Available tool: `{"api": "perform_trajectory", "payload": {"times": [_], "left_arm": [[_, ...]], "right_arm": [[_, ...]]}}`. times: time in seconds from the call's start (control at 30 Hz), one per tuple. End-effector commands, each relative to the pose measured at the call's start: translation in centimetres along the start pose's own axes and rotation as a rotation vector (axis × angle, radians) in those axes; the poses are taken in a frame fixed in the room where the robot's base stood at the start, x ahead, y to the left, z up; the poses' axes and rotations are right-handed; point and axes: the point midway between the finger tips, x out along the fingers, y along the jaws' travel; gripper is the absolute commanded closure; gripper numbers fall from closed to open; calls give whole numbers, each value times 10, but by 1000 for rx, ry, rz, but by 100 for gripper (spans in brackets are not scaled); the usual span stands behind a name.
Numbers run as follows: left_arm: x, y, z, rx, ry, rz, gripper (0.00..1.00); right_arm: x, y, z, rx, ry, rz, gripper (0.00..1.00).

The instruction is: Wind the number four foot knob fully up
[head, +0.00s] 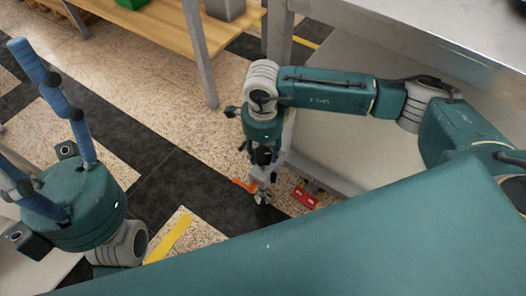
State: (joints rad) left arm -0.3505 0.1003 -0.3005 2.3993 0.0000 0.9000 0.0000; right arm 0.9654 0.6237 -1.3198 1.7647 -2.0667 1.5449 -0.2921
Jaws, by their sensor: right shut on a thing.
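My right gripper (264,157) points down at floor level, beside the lower edge of the grey metal bench. It is shut on the top of a small grey fitting, taken as the foot knob (263,176), which is small and partly hidden by the fingers. No number is readable on it. An orange piece (244,185) sticks out to its left. My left gripper (35,120) is at the left edge with its blue fingers spread upward, empty; one finger is partly cut off by the frame.
A red block (305,197) lies on the floor right of the knob. The grey bench (440,30) stands at the right. A wooden-topped table (165,28) carries a green box (225,8). Yellow tape (170,238) marks the speckled floor, which is open between the arms.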

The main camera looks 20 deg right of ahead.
Motion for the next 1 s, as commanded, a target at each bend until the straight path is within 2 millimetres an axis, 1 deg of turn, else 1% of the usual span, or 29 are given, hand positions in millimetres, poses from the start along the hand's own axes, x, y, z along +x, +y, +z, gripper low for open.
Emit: {"api": "perform_trajectory", "payload": {"times": [0.2, 0.5, 0.7, 1.0], "left_arm": [[-9, 0, 2, 0, 0, 0, 39], [-16, 0, 4, 1, -3, 0, 39], [-11, 0, 4, 2, 13, 9, 39], [-7, 0, 2, 3, 26, 11, 39]], "right_arm": [[1, -1, 0, -192, 0, -2, 85], [0, -1, 0, -384, -1, -2, 85], [0, -1, 0, -452, -1, -2, 85], [-1, 0, 0, -481, -1, -1, 85]]}}
